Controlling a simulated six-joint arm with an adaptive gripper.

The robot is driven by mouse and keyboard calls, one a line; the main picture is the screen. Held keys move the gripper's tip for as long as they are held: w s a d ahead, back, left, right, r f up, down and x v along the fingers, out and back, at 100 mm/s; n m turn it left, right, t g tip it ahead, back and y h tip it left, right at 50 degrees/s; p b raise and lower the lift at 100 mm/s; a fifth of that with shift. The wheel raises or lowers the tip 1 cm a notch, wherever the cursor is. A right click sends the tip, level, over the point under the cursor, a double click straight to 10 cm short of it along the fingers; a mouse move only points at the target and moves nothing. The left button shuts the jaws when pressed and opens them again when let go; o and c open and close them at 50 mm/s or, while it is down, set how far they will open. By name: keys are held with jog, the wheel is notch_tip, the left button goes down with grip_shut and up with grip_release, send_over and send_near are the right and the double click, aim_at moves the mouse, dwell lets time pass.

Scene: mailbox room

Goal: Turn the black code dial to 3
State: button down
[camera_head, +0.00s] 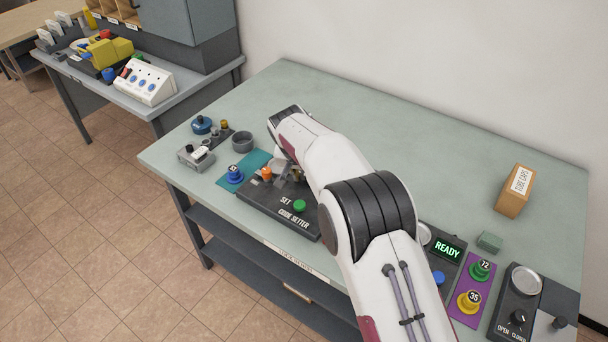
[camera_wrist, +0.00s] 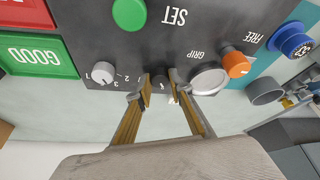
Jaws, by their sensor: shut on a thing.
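The dark code setter box (camera_head: 272,202) sits on the bench, marked SET and CODE SETTER, with a green button (camera_head: 299,206). In the wrist view its panel (camera_wrist: 165,45) appears upside down. The black code dial (camera_wrist: 158,84) is between my gripper's fingertips (camera_wrist: 161,82), which are shut on it. The fingers cover most of the dial, so its pointer and setting cannot be read. In the head view my arm hides the black dial and most of my gripper.
A large round grey GRIP knob (camera_wrist: 208,79) is close beside one finger, with an orange FREE knob (camera_wrist: 236,63) beyond it. A blue knob (camera_head: 235,174) stands on a teal mat. A READY display (camera_head: 447,249) and a tube caps box (camera_head: 515,190) are to the right. The bench's back is clear.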

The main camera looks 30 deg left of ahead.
jog(key=shift+a+m+h, duration=0.1)
jog(key=shift+m+h, duration=0.2)
jog(key=shift+m, duration=0.8)
jog(key=c, duration=1.8)
grip_release()
jog(key=shift+r, duration=0.15)
jog(key=shift+v, duration=1.15)
jog(key=v, duration=0.2)
jog(key=shift+s+r, duration=0.25)
jog(key=shift+r, duration=0.05)
jog(key=shift+s+f, duration=0.1)
jog(key=shift+s, duration=0.75)
jog(key=shift+s+d, duration=0.3)
jog(key=shift+s, duration=1.35)
jog(key=shift+s+d, duration=0.25)
jog(key=shift+s, duration=1.45)
jog(key=shift+s+d, duration=0.3)
jog(key=shift+s, duration=1.35)
